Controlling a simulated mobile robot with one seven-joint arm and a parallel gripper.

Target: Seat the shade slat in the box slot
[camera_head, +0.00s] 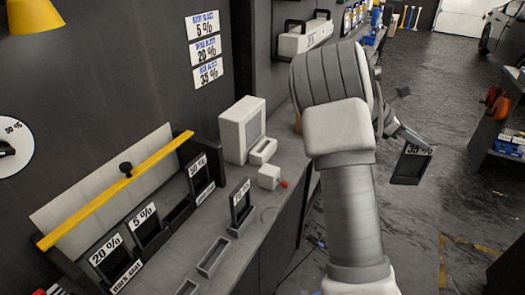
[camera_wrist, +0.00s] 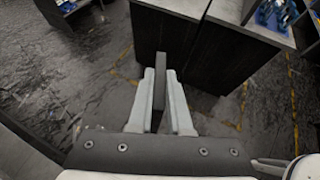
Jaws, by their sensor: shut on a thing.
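My gripper (camera_head: 414,140) is shut on a dark shade slat (camera_head: 408,168) with a white label that looks like 35 %. It holds the slat in the air over the floor, right of the bench. In the wrist view the slat (camera_wrist: 161,78) is pinched edge-on between both fingers. The slotted box (camera_head: 120,212) is at the lower left in the head view, with dark slats labelled 20 % (camera_head: 107,258) and 5 % (camera_head: 147,226) and another labelled slat (camera_head: 200,178) standing in it. A dark slot between the last two looks empty.
A separate labelled slat (camera_head: 241,205) stands in a holder on the bench (camera_head: 285,195). An open holder (camera_head: 213,257) sits in front of it. A white device (camera_head: 242,128) and small white block (camera_head: 269,176) stand behind. Wall signs (camera_head: 206,50) read 5, 20 and 35 %.

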